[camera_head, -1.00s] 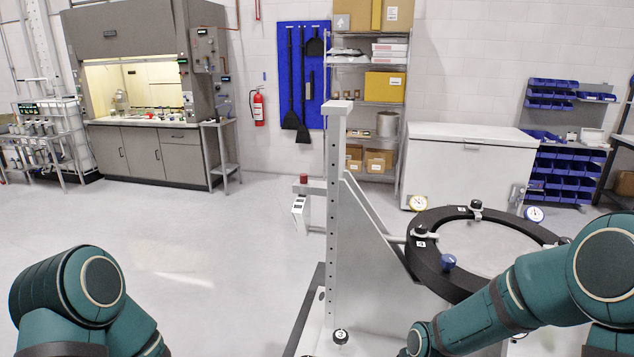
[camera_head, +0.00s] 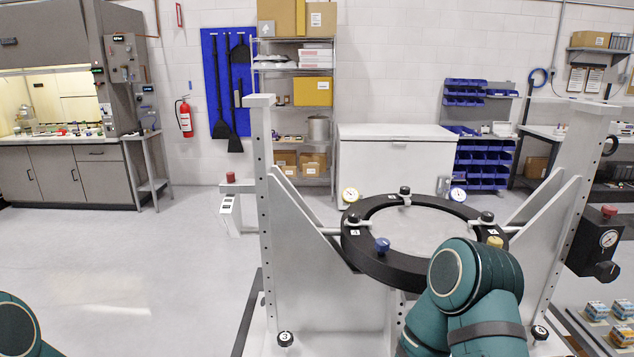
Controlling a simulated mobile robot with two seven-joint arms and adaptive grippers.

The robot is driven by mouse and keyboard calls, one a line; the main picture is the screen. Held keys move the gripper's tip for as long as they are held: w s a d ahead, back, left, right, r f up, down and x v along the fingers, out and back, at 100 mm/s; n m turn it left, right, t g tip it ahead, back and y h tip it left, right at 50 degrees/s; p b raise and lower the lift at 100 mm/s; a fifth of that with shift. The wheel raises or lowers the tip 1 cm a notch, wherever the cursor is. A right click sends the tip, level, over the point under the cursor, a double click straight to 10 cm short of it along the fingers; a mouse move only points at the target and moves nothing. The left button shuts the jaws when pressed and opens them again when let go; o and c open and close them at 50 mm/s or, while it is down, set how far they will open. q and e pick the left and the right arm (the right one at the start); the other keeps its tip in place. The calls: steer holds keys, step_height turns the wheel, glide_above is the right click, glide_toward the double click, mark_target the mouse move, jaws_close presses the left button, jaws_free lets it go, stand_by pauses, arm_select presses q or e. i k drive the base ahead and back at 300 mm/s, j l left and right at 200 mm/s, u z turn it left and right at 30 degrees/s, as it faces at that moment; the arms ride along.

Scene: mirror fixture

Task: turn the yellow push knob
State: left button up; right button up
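The yellow push knob (camera_head: 495,241) sits on the right side of the black mirror ring (camera_head: 384,261), just behind my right arm. A blue knob (camera_head: 382,245) is on the ring's front left. My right arm covers the ring's front right part. Its gripper is out of the frame or hidden behind the arm. Only a piece of my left arm shows in the lower left corner, and its gripper is not in view.
The ring hangs between a left upright (camera_head: 262,180) and a right upright (camera_head: 575,205). Dial gauges (camera_head: 350,195) stand behind the ring. A black box with a gauge (camera_head: 596,243) is at the right upright. The floor at left is clear.

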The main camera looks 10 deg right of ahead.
mark_target(493, 240)
steer(key=k+l+z, duration=0.1)
steer(key=z, duration=0.85)
